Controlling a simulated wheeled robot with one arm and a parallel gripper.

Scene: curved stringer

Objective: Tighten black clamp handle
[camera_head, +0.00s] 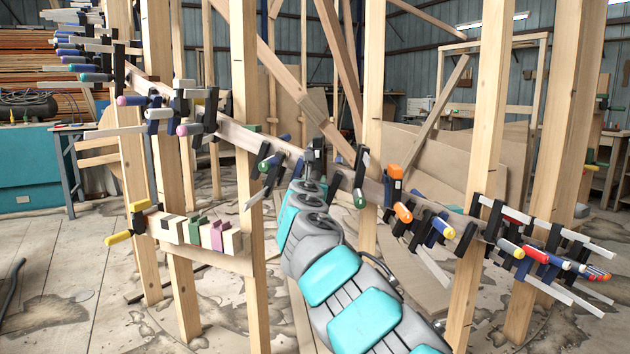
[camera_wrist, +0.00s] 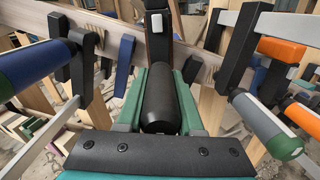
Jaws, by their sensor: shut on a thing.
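The black clamp handle (camera_wrist: 160,98) stands upright in the middle of the wrist view, between the two green fingers of my gripper (camera_wrist: 161,90). My gripper is shut on it. The black clamp (camera_wrist: 156,25) with a small pale block rises behind the handle, at the curved wooden stringer (camera_wrist: 120,52). In the head view my teal and grey arm reaches up to the stringer (camera_head: 345,178), where the black clamp (camera_head: 316,152) shows. The handle is hidden there by my arm.
In the wrist view, a clamp with a blue and green handle (camera_wrist: 35,65) is left, and clamps with blue-grey (camera_wrist: 265,125) and orange (camera_wrist: 283,50) handles are close on the right. Wooden posts (camera_head: 245,170) and several clamps line the stringer in the head view.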

